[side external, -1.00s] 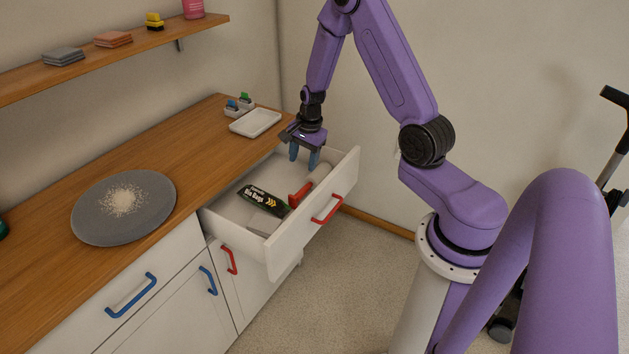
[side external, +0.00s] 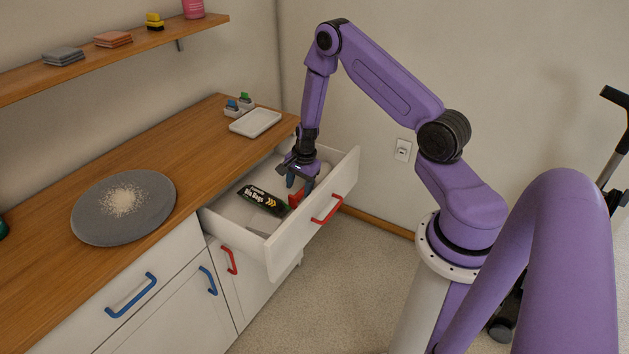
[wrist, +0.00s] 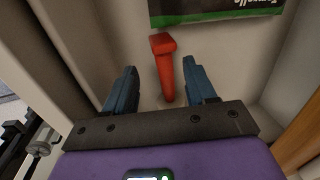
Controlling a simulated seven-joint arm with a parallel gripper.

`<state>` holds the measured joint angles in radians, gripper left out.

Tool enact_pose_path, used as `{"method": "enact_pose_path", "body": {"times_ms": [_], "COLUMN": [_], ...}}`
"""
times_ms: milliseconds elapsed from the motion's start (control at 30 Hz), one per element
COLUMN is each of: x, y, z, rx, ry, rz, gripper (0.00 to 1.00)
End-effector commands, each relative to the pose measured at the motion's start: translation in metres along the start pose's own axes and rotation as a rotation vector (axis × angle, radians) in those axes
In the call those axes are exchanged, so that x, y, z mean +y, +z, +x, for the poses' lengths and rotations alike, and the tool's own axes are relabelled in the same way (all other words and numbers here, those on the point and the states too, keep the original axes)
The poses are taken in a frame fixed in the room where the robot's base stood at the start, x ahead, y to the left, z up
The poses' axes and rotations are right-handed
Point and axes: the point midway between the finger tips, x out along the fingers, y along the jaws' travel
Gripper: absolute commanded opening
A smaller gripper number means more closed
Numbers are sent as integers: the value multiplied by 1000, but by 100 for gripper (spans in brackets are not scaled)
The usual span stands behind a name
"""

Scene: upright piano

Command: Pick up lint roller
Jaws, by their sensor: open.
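The lint roller lies in the open drawer; its red handle (side external: 295,198) shows in the side view, partly behind my fingers. In the wrist view the red handle (wrist: 164,68) runs between my two blue fingers, its end pointing toward the black package. Its roller part is hidden by my gripper now. My gripper (side external: 299,184) points down into the drawer, open and empty. In the wrist view the fingers (wrist: 160,70) stand apart on either side of the handle. I cannot tell whether the fingertips reach its height.
The white drawer (side external: 287,246) has raised walls close around my gripper. A black package (side external: 264,200) lies beside the red handle. A wooden counter (side external: 200,165) holds a grey plate (side external: 90,220) and a white tray (side external: 255,123).

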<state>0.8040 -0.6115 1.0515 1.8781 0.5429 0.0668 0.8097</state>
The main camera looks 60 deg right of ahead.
Motion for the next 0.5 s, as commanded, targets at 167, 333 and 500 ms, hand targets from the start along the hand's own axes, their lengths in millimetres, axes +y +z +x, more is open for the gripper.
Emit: {"method": "enact_pose_path", "body": {"times_ms": [167, 333, 500], "x": [-1, -4, -4], "y": [-4, -9, -9], "z": [14, 36, 49], "rx": [0, -1, 0], "ry": [2, 2, 1], "rz": [2, 2, 2], "gripper": [56, 56, 56]}}
